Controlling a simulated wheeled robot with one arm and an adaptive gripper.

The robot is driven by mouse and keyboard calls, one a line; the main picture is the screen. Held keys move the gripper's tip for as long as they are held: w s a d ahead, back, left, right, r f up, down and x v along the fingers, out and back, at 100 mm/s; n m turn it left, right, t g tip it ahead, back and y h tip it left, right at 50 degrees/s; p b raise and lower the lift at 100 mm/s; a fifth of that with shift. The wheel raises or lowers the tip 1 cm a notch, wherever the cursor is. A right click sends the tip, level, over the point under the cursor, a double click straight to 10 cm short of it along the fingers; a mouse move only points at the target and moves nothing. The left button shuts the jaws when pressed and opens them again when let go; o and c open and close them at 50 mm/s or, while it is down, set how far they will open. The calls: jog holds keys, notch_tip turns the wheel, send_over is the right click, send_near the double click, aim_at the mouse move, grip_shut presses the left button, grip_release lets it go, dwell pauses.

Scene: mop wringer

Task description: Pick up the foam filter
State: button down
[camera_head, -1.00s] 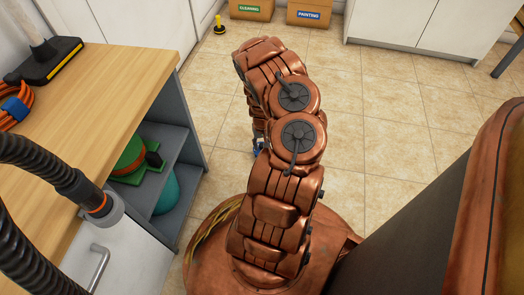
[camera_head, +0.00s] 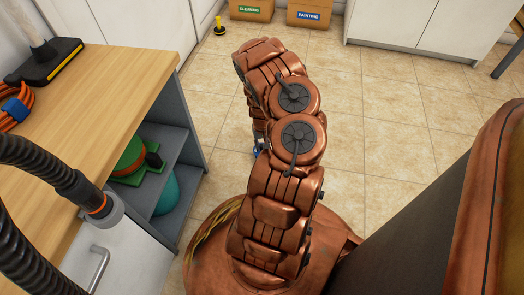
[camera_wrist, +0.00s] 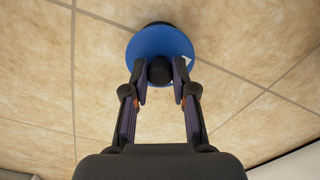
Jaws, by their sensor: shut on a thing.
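In the head view my copper arm hides the gripper and nearly all of the filter; only a small blue bit shows beside the arm.
A wooden-topped workbench (camera_head: 125,80) stands at the left, with shelves holding a green-and-orange item (camera_head: 135,160) and a teal item (camera_head: 167,192). Cardboard boxes (camera_head: 250,10) and a small yellow-and-black thing (camera_head: 219,27) are at the back. Tiled floor (camera_head: 395,125) is clear right of my arm.

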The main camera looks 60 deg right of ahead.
jog(key=shift+r, duration=0.15)
jog(key=shift+r+p, duration=3.4)
jog(key=shift+p, duration=0.05)
